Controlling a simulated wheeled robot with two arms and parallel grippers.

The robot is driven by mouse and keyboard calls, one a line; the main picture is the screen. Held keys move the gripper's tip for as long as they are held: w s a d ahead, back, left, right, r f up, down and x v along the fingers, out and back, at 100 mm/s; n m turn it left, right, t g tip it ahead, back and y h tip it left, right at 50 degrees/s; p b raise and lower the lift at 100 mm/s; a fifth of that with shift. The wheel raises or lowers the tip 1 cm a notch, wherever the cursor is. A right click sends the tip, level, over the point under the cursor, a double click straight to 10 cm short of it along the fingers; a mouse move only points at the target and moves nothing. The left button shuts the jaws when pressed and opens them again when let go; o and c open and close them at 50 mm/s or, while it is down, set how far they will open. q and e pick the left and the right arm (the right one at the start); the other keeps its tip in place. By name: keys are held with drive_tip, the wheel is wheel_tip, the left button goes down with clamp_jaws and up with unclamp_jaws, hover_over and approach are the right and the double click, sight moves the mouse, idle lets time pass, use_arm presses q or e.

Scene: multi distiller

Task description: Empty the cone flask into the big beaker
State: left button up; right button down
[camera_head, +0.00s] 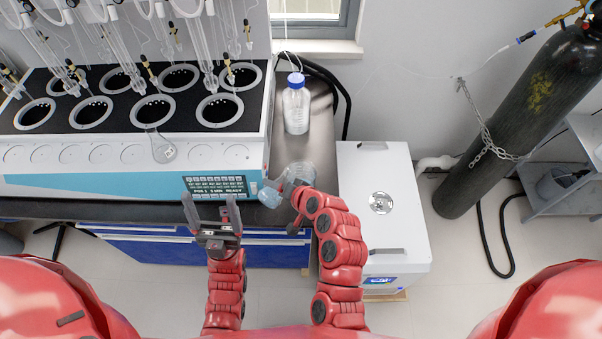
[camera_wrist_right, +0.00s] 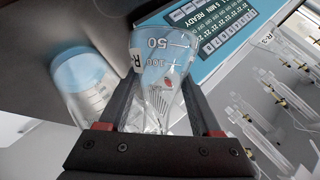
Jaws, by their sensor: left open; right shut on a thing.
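My right gripper (camera_head: 291,190) is shut on the clear cone flask (camera_head: 268,194). The flask also shows between the fingers in the right wrist view (camera_wrist_right: 163,75), marked 50 and 100. It is tilted well over, its wide base to the left in the head view. Its mouth and any liquid in it are hard to make out. The big beaker (camera_head: 303,171) stands on the counter beside the gripper, partly hidden by it. In the right wrist view the beaker (camera_wrist_right: 84,88) shows blue inside. My left gripper (camera_head: 211,211) is open and empty in front of the counter.
The distiller (camera_head: 125,155) with several wells and glass tubes fills the left. A blue-capped bottle (camera_head: 296,105) stands behind the beaker. A white cabinet (camera_head: 383,215) stands to the right. A dark gas cylinder (camera_head: 520,120) is chained at far right.

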sight(280, 181)
drive_tip(key=shift+s+r, duration=0.1)
drive_tip(key=shift+r, duration=0.1)
idle(0.3)
drive_tip(key=shift+r+m+y, duration=0.15)
drive_tip(key=shift+m+y, duration=0.15)
drive_tip(key=shift+g, duration=0.3)
drive_tip(key=shift+r+y, duration=0.2)
drive_tip(key=shift+y, duration=0.1)
drive_tip(key=shift+a+r+m+g+y, duration=0.1)
drive_tip(key=shift+r+m+g+y, duration=0.2)
drive_tip(key=shift+r+m+g, duration=0.25)
drive_tip(key=shift+w+d+r+m+y+b, duration=0.35)
drive_tip(key=shift+d+m+y+b, duration=0.15)
drive_tip(key=shift+m+y+b, duration=0.1)
idle(0.8)
drive_tip(key=shift+f+m+g+y+b, duration=0.35)
drive_tip(key=shift+g+y+b, duration=0.15)
drive_tip(key=shift+b, duration=0.5)
idle(0.3)
